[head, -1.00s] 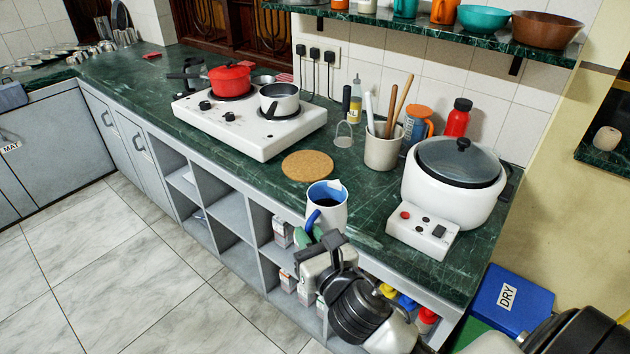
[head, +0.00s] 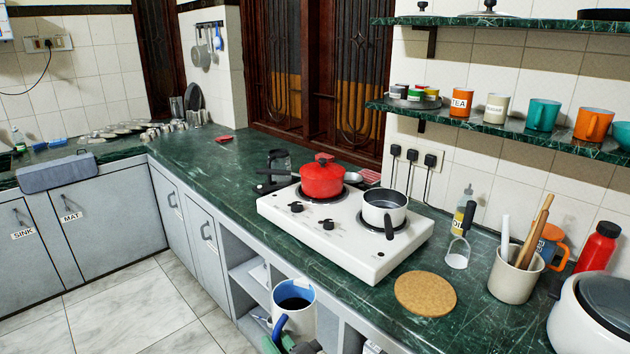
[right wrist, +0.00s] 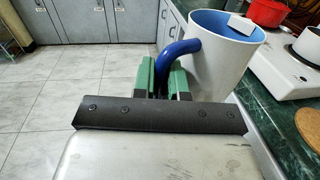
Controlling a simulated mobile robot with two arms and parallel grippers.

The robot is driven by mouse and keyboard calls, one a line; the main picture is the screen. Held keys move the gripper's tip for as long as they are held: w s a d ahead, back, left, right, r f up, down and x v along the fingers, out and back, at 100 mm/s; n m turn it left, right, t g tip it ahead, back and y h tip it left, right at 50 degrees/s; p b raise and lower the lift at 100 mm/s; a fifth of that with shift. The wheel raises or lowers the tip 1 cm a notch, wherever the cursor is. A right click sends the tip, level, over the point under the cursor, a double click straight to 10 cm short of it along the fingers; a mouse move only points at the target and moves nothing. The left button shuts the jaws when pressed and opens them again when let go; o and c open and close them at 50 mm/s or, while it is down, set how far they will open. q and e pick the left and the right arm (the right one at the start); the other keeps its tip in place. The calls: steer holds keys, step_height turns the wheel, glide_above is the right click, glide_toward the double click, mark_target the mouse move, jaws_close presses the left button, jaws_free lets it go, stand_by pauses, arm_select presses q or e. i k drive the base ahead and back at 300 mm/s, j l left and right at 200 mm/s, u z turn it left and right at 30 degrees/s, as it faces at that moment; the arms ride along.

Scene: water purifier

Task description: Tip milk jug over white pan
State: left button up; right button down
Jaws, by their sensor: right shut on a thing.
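The milk jug (head: 297,325) is a white cup with a blue inside and a blue handle. In the head view it is at the bottom, in front of the counter's front edge, roughly upright. The white pan (head: 384,209) sits on the right burner of the white stove (head: 345,245), behind and to the right of the jug, with its dark handle toward the front. My right gripper (right wrist: 163,82) is shut on the jug's blue handle; in the right wrist view the jug (right wrist: 222,65) shows beside the green fingers. My left gripper is out of view.
A red pot (head: 323,180) stands on the left burner. A cork mat (head: 425,293) lies right of the stove. A utensil holder (head: 514,277), oil bottle (head: 463,212) and white cooker (head: 590,318) stand further right. A shelf (head: 465,117) with cups hangs above. The counter left of the stove is mostly clear.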

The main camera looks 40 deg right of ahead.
mark_target(385, 207)
steer(key=i+j+u, duration=0.2)
steer(key=i, duration=1.25)
steer(key=i+z, duration=0.5)
steer(key=i+j+z, duration=0.15)
steer(key=z, duration=0.3)
steer(key=i+j+z, duration=0.3)
steer(key=i+z, duration=0.2)
steer(key=i+j+z, duration=0.15)
steer(key=z, duration=0.25)
steer(key=i+j+z, duration=0.1)
steer(key=z, duration=0.3)
steer(key=j+z, duration=0.3)
steer(key=z, duration=0.15)
steer(key=i+j+z, duration=0.1)
steer(key=j+z, duration=0.15)
steer(key=z, duration=0.15)
steer(key=i+j+z, duration=0.45)
steer(key=i+j, duration=0.1)
steer(key=j, duration=0.1)
